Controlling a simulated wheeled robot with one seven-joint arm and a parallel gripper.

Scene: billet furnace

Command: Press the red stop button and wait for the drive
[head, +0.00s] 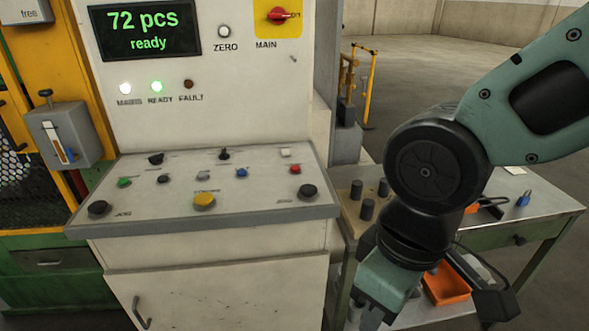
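A red rotary switch (279,15) on a yellow plate marked MAIN is on the upright face above. My arm reaches in from the upper right and bends down to the right of the panel. The end of my arm, with my gripper (370,316), is low in the picture near the bottom edge, apart from the red button. Its fingers cannot be made out clearly.
The panel also has green, blue, black and large yellow buttons (204,201). The display (145,29) reads "72 pcs ready"; the READY lamp (157,87) is green and the FAULT lamp (189,84) dark. A metal bench (545,205) with an orange bin (446,285) stands at right.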

